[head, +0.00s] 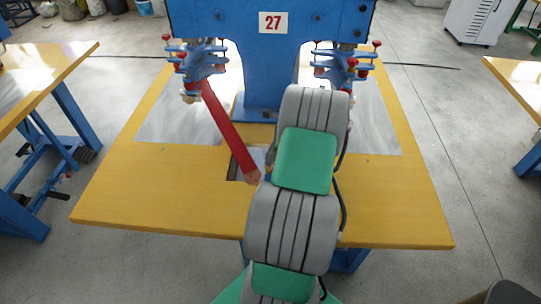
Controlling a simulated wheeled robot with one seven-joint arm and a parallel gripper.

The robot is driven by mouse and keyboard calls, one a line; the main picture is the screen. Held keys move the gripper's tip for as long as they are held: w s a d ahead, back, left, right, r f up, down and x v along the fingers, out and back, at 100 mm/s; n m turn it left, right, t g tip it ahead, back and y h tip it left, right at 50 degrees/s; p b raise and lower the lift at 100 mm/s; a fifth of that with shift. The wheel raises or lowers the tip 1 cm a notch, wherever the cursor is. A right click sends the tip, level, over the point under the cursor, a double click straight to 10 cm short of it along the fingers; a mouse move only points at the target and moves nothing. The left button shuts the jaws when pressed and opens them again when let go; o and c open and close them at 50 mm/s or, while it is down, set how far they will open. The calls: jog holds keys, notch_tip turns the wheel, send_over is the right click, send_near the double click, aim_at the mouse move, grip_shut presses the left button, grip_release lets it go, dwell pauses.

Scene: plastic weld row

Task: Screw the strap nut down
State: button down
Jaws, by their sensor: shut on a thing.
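A red strap (225,122) slants from the left blue clamp head (205,62) down to the middle of the yellow table. Its lower end is brownish and lies beside a dark-edged opening (236,172) in the table, close to my arm. I cannot make out the strap nut; it is hidden or too small. My grey and green arm reaches up the middle of the picture toward the blue machine (270,50) marked 27. My gripper is hidden behind the arm, so its jaws and anything in them do not show.
A right clamp head (345,68) with red knobs hangs beside the arm's top. Grey plates lie left (185,110) and right (372,120) on the yellow table (140,190). Other yellow tables stand at left (40,75) and right (520,80). Floor between them is clear.

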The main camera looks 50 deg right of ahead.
jog(key=shift+f, duration=0.55)
jog(key=shift+r+p, duration=0.1)
jog(key=shift+p, duration=0.35)
jog(key=shift+f, duration=0.3)
jog(key=shift+f, duration=0.2)
dwell(0.3)
jog(key=shift+p, duration=0.45)
dwell(0.3)
jog(key=shift+f, duration=0.4)
dwell(0.7)
